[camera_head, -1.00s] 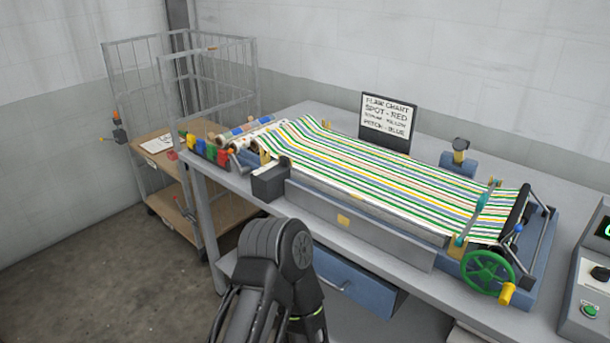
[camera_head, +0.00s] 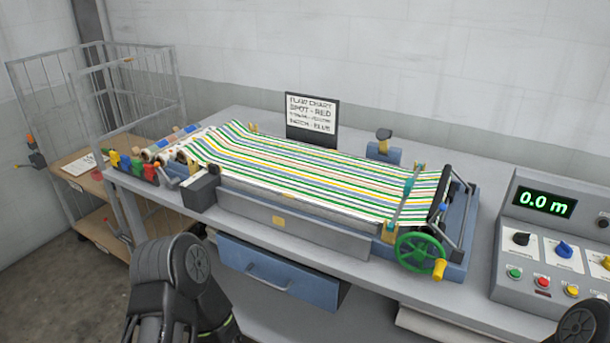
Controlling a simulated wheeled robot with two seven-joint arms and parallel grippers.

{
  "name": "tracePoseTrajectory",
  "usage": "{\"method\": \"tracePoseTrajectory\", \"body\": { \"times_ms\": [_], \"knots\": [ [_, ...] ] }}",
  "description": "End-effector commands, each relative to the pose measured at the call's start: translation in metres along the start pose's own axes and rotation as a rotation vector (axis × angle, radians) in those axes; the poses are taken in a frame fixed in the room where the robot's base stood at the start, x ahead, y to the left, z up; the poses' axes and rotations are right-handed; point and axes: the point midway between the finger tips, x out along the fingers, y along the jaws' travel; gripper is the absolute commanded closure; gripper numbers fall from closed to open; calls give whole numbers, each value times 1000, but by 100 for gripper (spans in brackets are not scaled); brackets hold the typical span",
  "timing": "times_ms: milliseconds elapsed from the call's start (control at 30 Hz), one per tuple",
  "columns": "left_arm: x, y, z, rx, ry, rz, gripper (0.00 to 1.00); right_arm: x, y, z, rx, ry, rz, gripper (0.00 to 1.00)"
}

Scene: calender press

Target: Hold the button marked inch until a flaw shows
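The control panel (camera_head: 545,225) stands at the right end of the bench. Its green display (camera_head: 544,202) reads 0.0 m. Green (camera_head: 515,273), red (camera_head: 542,282) and yellow (camera_head: 571,290) buttons sit low on its face; their labels are too small to read, so I cannot tell which is marked inch. Striped cloth (camera_head: 310,170) in green, yellow, white and grey lies along the press bed; no flaw is discernible. A dark part of my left arm shows at lower left and another dark arm part at the lower right corner. Neither gripper's fingers show.
A flaw chart sign (camera_head: 312,120) stands behind the cloth. A green handwheel (camera_head: 420,251) with a yellow handle juts from the press's front right. Coloured clips (camera_head: 130,165) line the bench's left end. A wire cage trolley (camera_head: 100,100) stands at left. A blue drawer (camera_head: 280,275) is below the bench.

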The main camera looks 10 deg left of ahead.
Motion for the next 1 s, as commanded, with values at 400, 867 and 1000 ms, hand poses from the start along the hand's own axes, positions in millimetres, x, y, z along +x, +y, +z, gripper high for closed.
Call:
{"method": "tracePoseTrajectory", "body": {
  "times_ms": [400,867,1000],
  "knots": [
    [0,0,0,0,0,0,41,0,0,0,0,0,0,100],
    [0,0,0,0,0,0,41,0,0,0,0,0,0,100],
    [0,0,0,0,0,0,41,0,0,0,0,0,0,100]
  ]
}}
